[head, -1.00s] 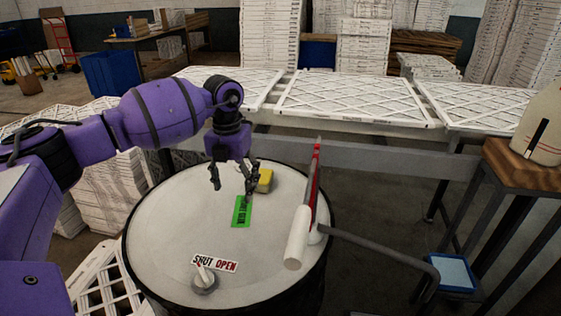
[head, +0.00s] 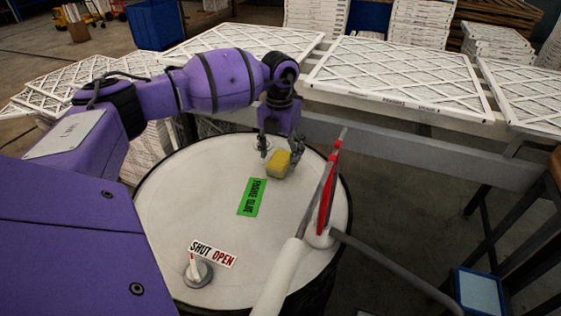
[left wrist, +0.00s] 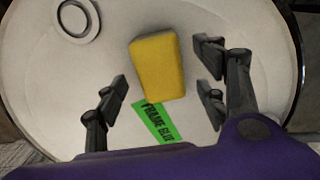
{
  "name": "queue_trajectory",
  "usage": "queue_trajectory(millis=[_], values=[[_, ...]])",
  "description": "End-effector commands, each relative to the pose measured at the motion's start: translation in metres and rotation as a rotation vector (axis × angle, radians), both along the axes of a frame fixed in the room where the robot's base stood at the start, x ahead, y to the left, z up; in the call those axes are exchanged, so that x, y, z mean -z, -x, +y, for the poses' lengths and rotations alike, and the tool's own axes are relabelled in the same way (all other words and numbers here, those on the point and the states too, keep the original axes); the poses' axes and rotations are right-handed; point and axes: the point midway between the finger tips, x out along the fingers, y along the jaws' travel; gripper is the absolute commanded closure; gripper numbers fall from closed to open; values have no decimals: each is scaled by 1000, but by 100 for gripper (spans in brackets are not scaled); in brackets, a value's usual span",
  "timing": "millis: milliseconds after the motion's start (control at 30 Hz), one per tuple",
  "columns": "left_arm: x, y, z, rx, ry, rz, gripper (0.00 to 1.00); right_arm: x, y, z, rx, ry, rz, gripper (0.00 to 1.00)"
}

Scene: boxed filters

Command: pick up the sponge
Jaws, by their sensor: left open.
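The yellow sponge (head: 278,164) lies on the pale round drum top (head: 205,180), towards its far side. My left gripper (head: 279,150) is open and points down at the sponge, with one finger on each side of it in the head view. In the left wrist view the sponge (left wrist: 158,67) lies ahead of and between the spread fingers (left wrist: 163,95), apart from both. Whether the fingertips reach down to the drum top is hard to tell. My right gripper is not in view.
A green label (head: 252,197) and a dial (head: 198,272) with a SHUT/OPEN sign are on the drum top. Flat filters (head: 395,75) lie on the conveyor behind.

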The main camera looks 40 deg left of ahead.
Motion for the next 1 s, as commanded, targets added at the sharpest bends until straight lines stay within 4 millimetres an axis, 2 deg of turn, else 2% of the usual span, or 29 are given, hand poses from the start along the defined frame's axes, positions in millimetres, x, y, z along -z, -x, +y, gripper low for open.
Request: queue_trajectory(millis=[167, 367, 700, 767, 1000], values=[[22, 0, 0, -1, 1, -1, 35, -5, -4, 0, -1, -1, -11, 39], [24, -1, 0, 0, 0, -2, 35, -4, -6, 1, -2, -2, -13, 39], [24, -1, 0, 0, 0, -2, 76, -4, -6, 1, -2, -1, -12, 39], [24, -1, 0, 0, 0, -2, 79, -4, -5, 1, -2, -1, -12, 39], [22, -1, 0, 0, -1, -3, 79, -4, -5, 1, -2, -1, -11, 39]])
